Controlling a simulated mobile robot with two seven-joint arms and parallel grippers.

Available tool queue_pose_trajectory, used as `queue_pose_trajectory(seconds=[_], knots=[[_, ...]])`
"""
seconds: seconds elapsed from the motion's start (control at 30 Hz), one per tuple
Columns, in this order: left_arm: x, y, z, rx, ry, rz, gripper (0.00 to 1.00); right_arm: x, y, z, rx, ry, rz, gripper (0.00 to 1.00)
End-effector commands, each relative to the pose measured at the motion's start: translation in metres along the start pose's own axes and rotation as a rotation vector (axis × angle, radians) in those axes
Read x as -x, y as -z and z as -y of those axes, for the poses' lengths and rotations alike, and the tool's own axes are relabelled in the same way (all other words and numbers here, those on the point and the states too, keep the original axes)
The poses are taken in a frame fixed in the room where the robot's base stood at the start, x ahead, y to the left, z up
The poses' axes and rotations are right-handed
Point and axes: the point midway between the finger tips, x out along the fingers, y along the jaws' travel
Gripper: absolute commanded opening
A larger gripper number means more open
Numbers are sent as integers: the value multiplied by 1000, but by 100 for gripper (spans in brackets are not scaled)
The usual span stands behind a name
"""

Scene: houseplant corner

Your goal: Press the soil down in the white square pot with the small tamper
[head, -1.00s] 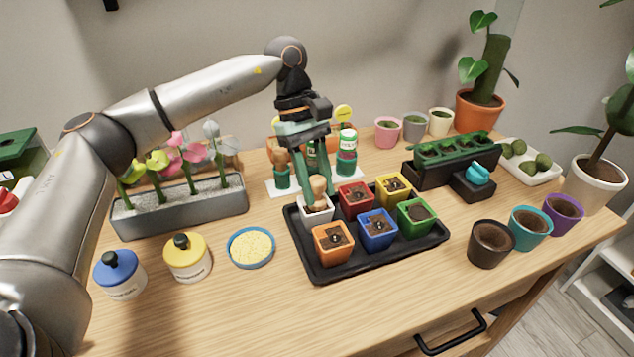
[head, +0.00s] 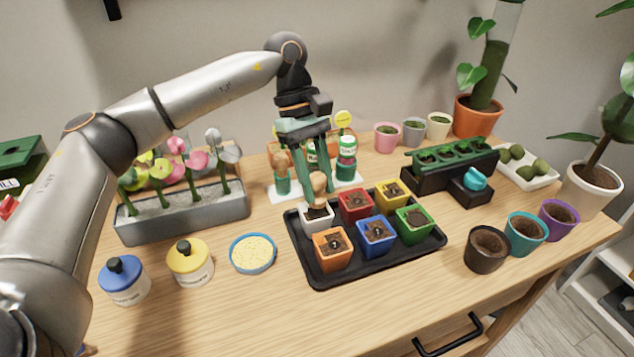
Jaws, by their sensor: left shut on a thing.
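The white square pot (head: 319,222) stands at the back left of the black tray, with dark soil partly showing in its top. The small tamper (head: 319,184) has a pale wooden handle and is upright at this pot. My left gripper (head: 318,176) points down over the pot, shut on the tamper. The tamper's lower end is at the pot's opening; I cannot tell whether it touches the soil. My right gripper is not in view.
The black tray (head: 384,261) also holds red, yellow, orange, blue and green square pots close by. Behind stand a white tray with tools and bottles. A grey flower trough (head: 185,218) is at left.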

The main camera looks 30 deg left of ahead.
Motion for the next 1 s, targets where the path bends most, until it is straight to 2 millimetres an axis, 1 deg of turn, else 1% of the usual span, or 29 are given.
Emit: queue_pose_trajectory(seconds=[0.03, 0.5, 0.6, 1.0], knots=[[7, -3, 0, 0, 0, 0, 0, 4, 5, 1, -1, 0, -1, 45], [41, -17, 0, -1, 0, 0, 0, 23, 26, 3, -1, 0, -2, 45], [44, -18, 0, 0, 1, -1, 0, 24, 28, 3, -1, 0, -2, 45], [43, -18, 0, 0, 1, 0, 0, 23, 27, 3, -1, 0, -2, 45]])
